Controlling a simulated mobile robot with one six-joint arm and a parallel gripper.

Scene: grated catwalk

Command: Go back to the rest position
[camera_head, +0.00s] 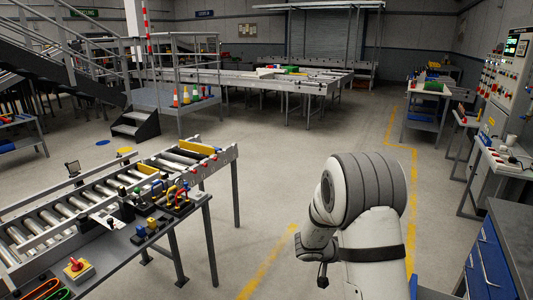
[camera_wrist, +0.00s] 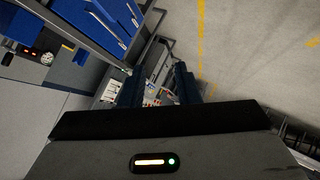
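My arm (camera_head: 360,200) stands raised in the lower right of the head view, a white, thick-jointed link bent at the top. My gripper is out of sight in the head view. In the wrist view my gripper (camera_wrist: 158,82) shows as two dark fingers with a wide gap between them. It is open, and nothing is held in the gap. The fingers hang in free space, with distant clutter and grey floor showing behind them.
A roller conveyor (camera_head: 70,215) with small coloured items along its edge stands at the left. A workbench with blue drawers (camera_head: 487,255) is close at the right, below a control panel (camera_head: 507,65). The grey floor between, with a yellow line (camera_head: 268,262), is clear.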

